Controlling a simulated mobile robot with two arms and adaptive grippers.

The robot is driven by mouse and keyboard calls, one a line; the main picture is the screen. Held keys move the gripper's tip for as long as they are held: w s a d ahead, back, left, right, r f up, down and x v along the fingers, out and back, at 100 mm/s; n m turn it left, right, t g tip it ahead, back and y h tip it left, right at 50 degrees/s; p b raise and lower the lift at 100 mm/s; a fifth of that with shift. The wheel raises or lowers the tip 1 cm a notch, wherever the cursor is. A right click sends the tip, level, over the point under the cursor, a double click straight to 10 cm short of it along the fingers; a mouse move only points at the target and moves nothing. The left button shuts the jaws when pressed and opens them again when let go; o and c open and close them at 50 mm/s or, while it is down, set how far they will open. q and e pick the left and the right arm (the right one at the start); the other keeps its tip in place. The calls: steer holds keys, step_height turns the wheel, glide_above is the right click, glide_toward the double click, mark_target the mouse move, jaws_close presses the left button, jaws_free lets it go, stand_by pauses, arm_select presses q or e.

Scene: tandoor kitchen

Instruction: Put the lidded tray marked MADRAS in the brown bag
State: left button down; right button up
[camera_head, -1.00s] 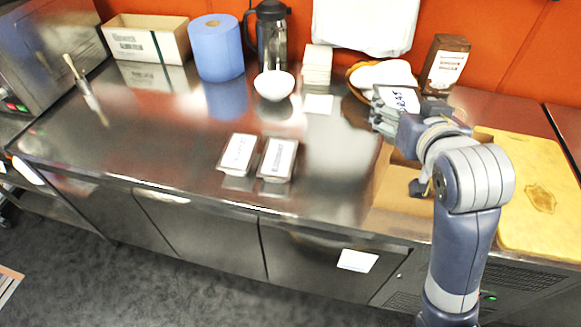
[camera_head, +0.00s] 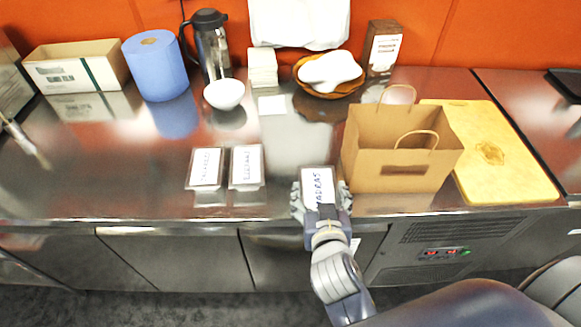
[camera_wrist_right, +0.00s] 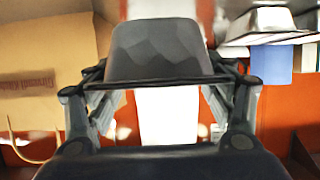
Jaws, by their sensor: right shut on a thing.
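The lidded tray marked MADRAS (camera_head: 318,186) has a white label with handwriting on its lid. My right gripper (camera_head: 320,194) is shut on its sides and holds it near the counter's front edge. In the right wrist view the dark tray (camera_wrist_right: 160,50) fills the space between the fingers (camera_wrist_right: 158,85). The brown bag (camera_head: 398,158) stands upright and open on the counter, just right of the tray, with its two handles up. The tray is outside the bag. The bag also shows at the left of the right wrist view (camera_wrist_right: 45,75). My left gripper is not in view.
Two other lidded trays (camera_head: 206,168) (camera_head: 246,167) lie left of my gripper. A yellow board (camera_head: 500,160) is right of the bag. A white bowl (camera_head: 224,94), a wooden dish (camera_head: 318,93) and a brown box (camera_head: 383,48) stand behind.

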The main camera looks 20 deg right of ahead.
steer(key=w+p, duration=0.1)
steer(key=w, duration=0.3)
steer(key=w+a+p, duration=0.1)
steer(key=w, duration=0.4)
steer(key=w+a+f+p, duration=0.1)
steer(key=w, duration=0.4)
steer(key=shift+w+f, duration=0.15)
steer(key=shift+w, duration=0.05)
step_height(320, 180, down, 3)
steer(key=shift+a+r+p, duration=0.1)
steer(key=shift+p, duration=0.4)
steer(key=shift+f, duration=0.3)
steer(key=shift+f, duration=0.15)
steer(key=o, duration=1.1)
steer(key=shift+s, duration=0.1)
steer(key=shift+c, duration=0.2)
